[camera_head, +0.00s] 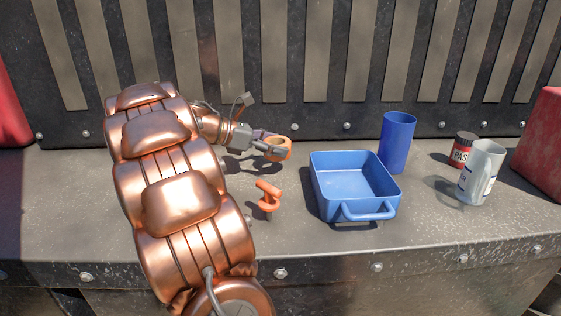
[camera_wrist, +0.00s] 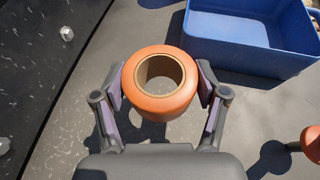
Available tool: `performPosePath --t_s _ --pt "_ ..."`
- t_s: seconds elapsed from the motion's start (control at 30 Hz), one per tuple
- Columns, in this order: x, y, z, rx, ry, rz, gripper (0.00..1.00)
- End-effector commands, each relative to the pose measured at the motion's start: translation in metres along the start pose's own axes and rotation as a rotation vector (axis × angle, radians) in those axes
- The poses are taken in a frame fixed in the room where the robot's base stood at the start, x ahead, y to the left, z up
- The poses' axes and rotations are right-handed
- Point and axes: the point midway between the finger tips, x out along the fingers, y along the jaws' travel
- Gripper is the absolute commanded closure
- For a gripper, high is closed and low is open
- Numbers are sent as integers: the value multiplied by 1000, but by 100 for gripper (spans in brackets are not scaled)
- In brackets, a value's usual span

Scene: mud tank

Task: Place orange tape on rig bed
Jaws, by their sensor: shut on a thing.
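The orange tape (camera_wrist: 160,100) is a thick roll with a tan core. In the wrist view it sits between my two fingers, its hole facing the camera. My gripper (camera_wrist: 160,88) is shut on its sides. In the head view my gripper (camera_head: 270,145) holds the tape (camera_head: 279,149) over the grey rig bed (camera_head: 225,190), left of the blue bin. The tape seems a little above the surface; I cannot tell the exact gap.
An orange clamp-like object (camera_head: 268,196) stands just in front of the tape. A blue bin (camera_head: 370,210) is to the right, with a blue cup (camera_head: 397,142), a red jar (camera_head: 461,150) and a white mug (camera_head: 480,172) beyond. A ribbed wall (camera_head: 300,50) closes the back.

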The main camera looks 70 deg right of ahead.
Motion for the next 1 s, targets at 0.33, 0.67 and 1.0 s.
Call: performPosePath --t_s 0.33,0.67,1.0 --pt "13 1 -32 -2 -1 3 64" --pt "18 1 -46 2 0 4 64" --pt "19 1 -48 1 0 4 15"
